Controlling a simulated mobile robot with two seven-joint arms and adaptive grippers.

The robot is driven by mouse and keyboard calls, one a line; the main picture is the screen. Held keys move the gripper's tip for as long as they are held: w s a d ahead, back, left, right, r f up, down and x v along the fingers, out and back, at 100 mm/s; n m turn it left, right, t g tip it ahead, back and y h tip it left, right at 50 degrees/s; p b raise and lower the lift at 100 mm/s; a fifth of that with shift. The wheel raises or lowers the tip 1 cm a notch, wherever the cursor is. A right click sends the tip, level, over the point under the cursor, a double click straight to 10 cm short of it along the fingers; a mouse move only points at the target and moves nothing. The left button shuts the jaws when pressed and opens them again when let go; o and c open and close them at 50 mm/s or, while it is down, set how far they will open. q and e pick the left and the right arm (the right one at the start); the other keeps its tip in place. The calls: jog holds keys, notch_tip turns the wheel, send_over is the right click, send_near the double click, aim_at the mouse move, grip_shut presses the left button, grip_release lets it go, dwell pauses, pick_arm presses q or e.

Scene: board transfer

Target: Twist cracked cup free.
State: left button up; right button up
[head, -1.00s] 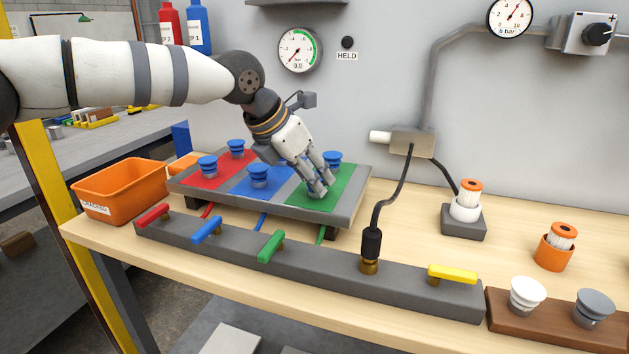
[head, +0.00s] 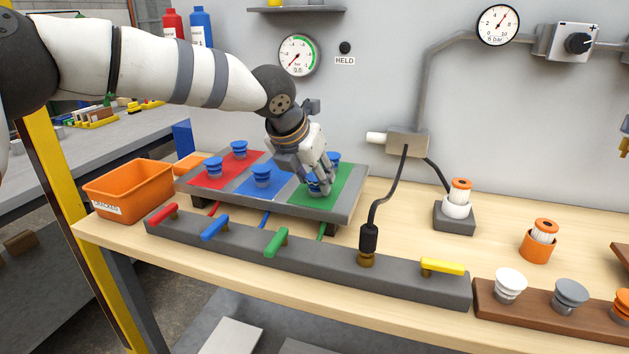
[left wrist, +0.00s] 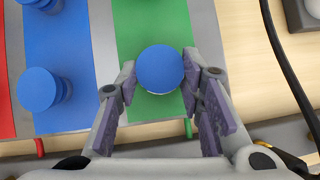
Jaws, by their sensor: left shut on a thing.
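My left gripper (head: 318,182) reaches down over the front of the green panel (head: 344,190) on the grey board (head: 350,212). It is shut on a blue suction cup, which shows from above between the fingers in the left wrist view (left wrist: 160,69). No crack can be made out on it. Another blue cup (head: 334,157) stands behind on the green panel, partly hidden by the gripper. More blue cups stand on the red panel (head: 212,182) and the blue panel (head: 277,187). My right gripper is out of view.
An orange bin (head: 130,190) with a label stands left of the board. A grey manifold (head: 320,262) with red, blue, green and yellow levers runs along the front. A black hose (head: 377,205) rises right of the board. White and grey cups sit in a brown rack (head: 540,318).

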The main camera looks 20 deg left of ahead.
pick_arm(q)
jog(key=n, duration=0.1)
jog(key=n+y, duration=0.1)
jog(key=n, duration=0.1)
jog(key=n+y, duration=0.1)
jog(key=shift+d, duration=0.25)
jog(key=shift+n+y, duration=0.3)
jog(key=shift+d+n+y, duration=0.2)
jog(key=shift+n+y, duration=0.3)
jog(key=shift+n, duration=0.3)
jog(key=o, duration=0.8)
jog(key=shift+w+n+g+y, duration=0.1)
jog(key=shift+n+g+y, duration=0.2)
jog(key=shift+n, duration=0.4)
jog(key=o, duration=0.4)
jog(key=shift+c, duration=0.2)
jog(key=shift+a, duration=0.1)
